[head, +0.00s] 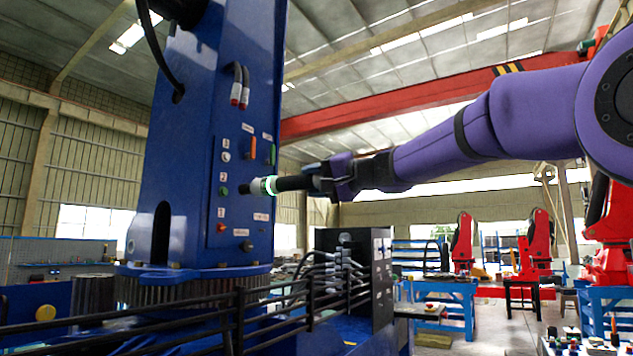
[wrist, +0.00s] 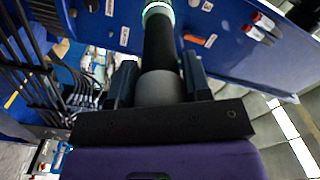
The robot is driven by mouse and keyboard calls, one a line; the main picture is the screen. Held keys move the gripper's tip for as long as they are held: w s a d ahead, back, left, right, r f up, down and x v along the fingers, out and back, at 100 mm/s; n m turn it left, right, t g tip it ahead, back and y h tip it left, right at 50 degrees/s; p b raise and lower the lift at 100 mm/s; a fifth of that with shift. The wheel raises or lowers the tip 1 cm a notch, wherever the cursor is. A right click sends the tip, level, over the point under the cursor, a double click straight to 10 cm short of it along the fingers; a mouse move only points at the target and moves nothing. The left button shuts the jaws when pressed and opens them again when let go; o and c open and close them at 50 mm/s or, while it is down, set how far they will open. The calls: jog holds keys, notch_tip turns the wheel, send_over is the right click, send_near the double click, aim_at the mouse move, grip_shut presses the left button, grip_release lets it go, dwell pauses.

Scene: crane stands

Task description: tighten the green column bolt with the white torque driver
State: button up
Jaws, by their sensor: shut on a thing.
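The green column bolt (head: 224,191) shows on the panel of the blue column in the head view, under the label 2. My gripper (head: 318,181) is right of it, shut on the torque driver (head: 294,183). The driver has a dark grip and a pale nose with a glowing green-white ring, and it points left at the panel near the green bolt. I cannot tell whether its tip touches anything. In the wrist view the driver (wrist: 160,45) runs up from between the jaws (wrist: 160,88), its ring at the top edge. Its tip and the green bolt are out of that view.
A white bolt (head: 226,157) sits above the green one and a red bolt (head: 221,227) below it. An orange handle (head: 253,149) stands out from the panel. Black rails (head: 240,320) and a dark cabinet (head: 350,270) are below. Air around my arm is free.

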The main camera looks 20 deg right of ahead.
aim_at(288, 182)
jog(key=shift+x, duration=3.8)
dwell(2.7)
jog(key=shift+s+r, duration=0.1)
jog(key=shift+s, duration=0.05)
jog(key=shift+v, duration=2.5)
